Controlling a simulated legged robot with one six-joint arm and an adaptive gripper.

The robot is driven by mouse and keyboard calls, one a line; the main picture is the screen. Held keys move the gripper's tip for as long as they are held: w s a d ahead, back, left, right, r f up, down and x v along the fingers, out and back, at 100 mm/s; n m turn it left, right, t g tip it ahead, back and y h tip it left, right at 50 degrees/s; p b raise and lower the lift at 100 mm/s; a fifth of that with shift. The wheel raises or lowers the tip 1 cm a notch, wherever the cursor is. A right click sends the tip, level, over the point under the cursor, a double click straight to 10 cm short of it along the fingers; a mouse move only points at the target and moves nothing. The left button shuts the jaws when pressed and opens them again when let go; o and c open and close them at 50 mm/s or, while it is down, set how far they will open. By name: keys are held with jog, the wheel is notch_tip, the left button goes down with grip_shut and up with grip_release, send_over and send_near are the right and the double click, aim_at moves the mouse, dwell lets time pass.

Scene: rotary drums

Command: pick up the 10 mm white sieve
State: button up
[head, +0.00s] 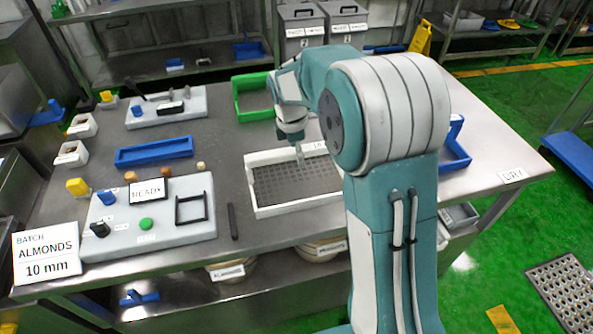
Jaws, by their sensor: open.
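The white sieve (262,207) is a shallow rectangular frame with a dark perforated mesh. It lies flat on the steel table, right of centre. A label on its far rim is partly hidden by my arm, and only its start can be read. My gripper (301,160) points down over the far part of the sieve, near its far rim. It is open, with nothing seen in it. I cannot tell whether its tips touch the sieve. My arm covers the sieve's right end.
A green sieve (236,100) lies behind, and a blue one (459,160) lies right, partly behind my arm. A blue tray (153,152), control panels (190,228) and a card reading "ALMONDS 10 mm" (46,254) are left. A dark bar (233,222) lies beside the white sieve.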

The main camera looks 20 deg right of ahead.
jog(key=c, duration=0.8)
grip_shut()
jog(key=shift+a, duration=0.15)
